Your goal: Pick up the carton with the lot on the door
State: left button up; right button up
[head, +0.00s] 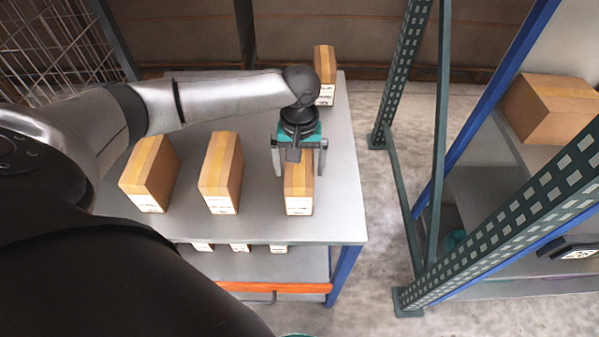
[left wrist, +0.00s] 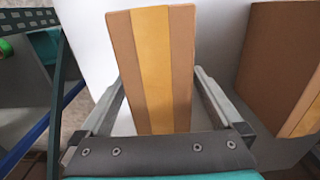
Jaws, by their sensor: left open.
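Several brown cartons with yellow tape and white labels stand upright on a grey table (head: 260,233). In the front row are a left carton (head: 148,175), a middle carton (head: 220,172) and a right carton (head: 299,192). Another carton (head: 325,65) stands at the back right. The label print is too small to read. My left gripper (head: 299,165) is open above the right front carton. In the left wrist view this carton's taped top (left wrist: 152,70) lies between the open fingers, with gaps at the sides. A neighbouring carton (left wrist: 285,70) shows at the right. No door lot number is readable.
More labelled cartons (head: 239,247) show on the shelf below the table top. A green and blue rack (head: 440,150) stands to the right, holding a larger brown box (head: 553,108). A wire mesh panel (head: 55,45) is at the back left. Bare floor lies between table and rack.

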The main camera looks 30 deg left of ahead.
pick_arm(q)
grip_shut()
dwell(0.8)
